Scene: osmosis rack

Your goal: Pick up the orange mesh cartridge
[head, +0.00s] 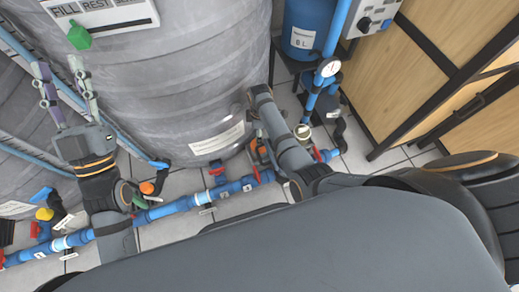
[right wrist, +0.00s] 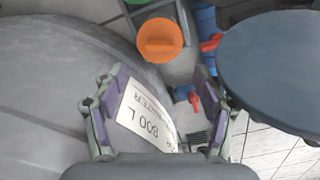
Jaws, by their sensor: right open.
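An orange round part with a raised grip bar (right wrist: 160,39) shows at the top of the right wrist view, beyond my fingertips. I cannot tell whether it is the orange mesh cartridge; no mesh shows on it. My right gripper (right wrist: 156,90) is open with nothing between its fingers, in front of a grey tank with an "800 L" label. In the head view my right arm hides its gripper, and a small orange patch (head: 262,149) shows beside that arm. My left gripper (head: 64,88) is open and empty in front of the grey tanks at the left.
A large grey tank (head: 180,80) fills the centre left. Blue pipes (head: 165,210) with valves run low across the floor. A blue vessel (head: 305,28) and gauge (head: 329,68) stand behind. A wooden cabinet (head: 420,60) is at right. Tiled floor (head: 365,145) shows between.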

